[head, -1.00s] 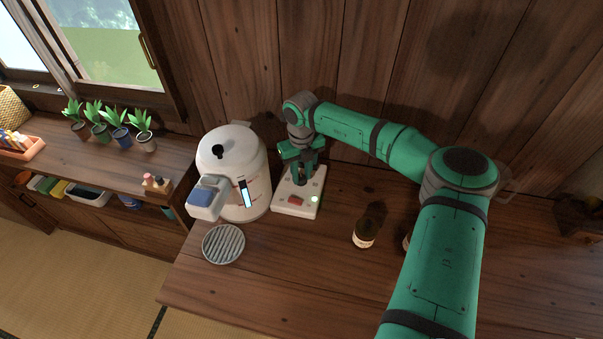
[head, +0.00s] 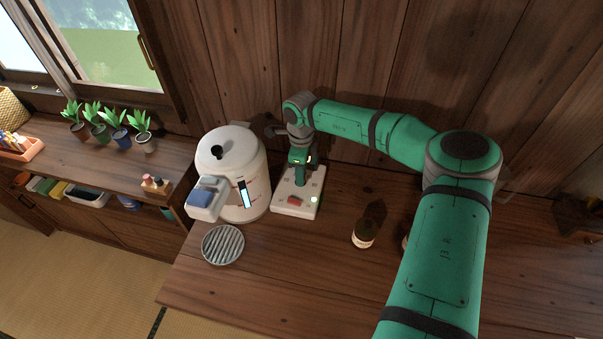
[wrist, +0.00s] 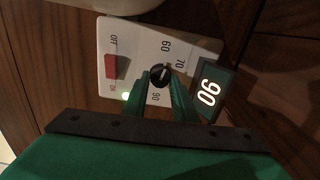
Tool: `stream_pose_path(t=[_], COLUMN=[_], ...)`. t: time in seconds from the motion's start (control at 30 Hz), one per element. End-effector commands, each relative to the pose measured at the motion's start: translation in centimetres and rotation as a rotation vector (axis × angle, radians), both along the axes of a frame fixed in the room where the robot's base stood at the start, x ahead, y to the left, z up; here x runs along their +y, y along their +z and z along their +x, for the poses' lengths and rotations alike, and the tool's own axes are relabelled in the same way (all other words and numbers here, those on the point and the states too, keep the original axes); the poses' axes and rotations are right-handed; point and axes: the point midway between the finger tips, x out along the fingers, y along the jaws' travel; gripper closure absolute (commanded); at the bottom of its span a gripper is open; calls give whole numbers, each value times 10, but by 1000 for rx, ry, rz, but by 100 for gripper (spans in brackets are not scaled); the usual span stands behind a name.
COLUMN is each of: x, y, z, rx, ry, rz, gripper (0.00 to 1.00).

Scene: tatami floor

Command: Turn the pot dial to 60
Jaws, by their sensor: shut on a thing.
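The white control panel (head: 289,207) lies on the wooden counter right of the white electric pot (head: 246,203). In the wrist view the panel (wrist: 112,37) bears a small black dial (wrist: 159,74) with 60, 70 and 90 printed around it. A pale mark shows on the dial, but where it points is hard to tell. A dark display (wrist: 209,92) beside the panel appears to read 90. My gripper (wrist: 163,80) points down at the panel, shut on the dial, its green fingers on either side of it. In the head view my gripper (head: 300,180) hides the dial.
A red OFF/ON switch (wrist: 111,66) and a lit green lamp (wrist: 126,96) are on the panel. A round grey grate (head: 223,244) lies before the pot. A small jar (head: 363,238) stands to the right. The wooden wall is close behind.

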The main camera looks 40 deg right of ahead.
Motion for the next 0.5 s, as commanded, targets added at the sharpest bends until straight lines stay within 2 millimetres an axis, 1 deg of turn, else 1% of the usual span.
stream_pose_path(t=[0.03, 0.2, 0.5], x=[-4, -3, -3], y=[4, 4, 4], z=[4, 5, 5], rx=[-12, -12, -14], ry=[31, 132, 225], rz=[-7, -7, -7], gripper=[97, 97, 97])
